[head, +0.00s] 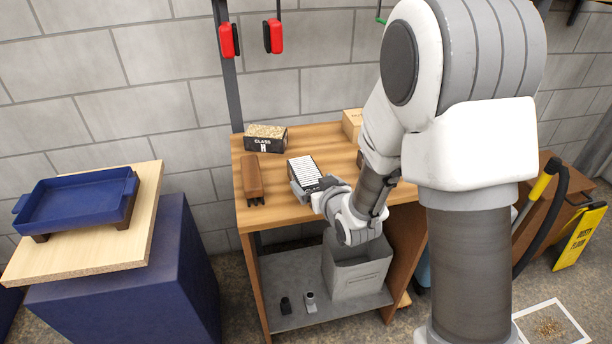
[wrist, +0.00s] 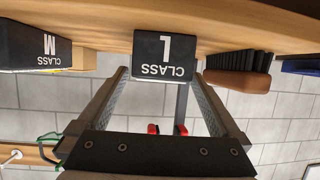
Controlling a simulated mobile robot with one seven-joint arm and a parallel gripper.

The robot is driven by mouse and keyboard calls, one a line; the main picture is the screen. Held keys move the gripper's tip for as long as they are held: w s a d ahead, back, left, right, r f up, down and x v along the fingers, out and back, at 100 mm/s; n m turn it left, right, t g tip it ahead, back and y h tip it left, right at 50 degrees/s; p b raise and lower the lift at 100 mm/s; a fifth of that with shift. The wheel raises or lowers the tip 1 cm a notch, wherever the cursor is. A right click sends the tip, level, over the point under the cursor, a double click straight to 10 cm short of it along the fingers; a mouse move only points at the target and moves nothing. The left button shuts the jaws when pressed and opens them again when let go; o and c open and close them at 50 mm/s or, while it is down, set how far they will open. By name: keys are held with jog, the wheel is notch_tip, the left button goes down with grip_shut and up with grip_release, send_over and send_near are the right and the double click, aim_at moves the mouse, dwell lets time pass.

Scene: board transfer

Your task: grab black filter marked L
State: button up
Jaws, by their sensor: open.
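The black filter marked CLASS L (wrist: 164,55) shows upside down in the wrist view, centred in front of the gap between my fingers. In the head view a black filter with a white pleated top (head: 304,168) stands on the wooden workbench (head: 285,212). My gripper (head: 318,190) is open at its near right side, and its fingers partly cover the filter's lower part. In the wrist view my gripper (wrist: 160,76) has one finger to each side of the filter. The fingertips are near its front face; I cannot tell whether they touch it.
A black filter marked M (wrist: 35,46) lies left in the wrist view. A brown brush (head: 252,176) is left of the L filter; a CLASS H filter (head: 265,138) stands behind. A cardboard box (head: 352,123) is at the back. A blue tray (head: 75,203) rests far left.

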aim_at(306, 175)
jog(key=shift+p+x, duration=0.5)
jog(key=shift+x, duration=2.45)
jog(key=shift+a+r, duration=0.1)
jog(key=shift+r, duration=0.1)
jog(key=shift+c, duration=0.3)
jog(key=c, duration=1.2)
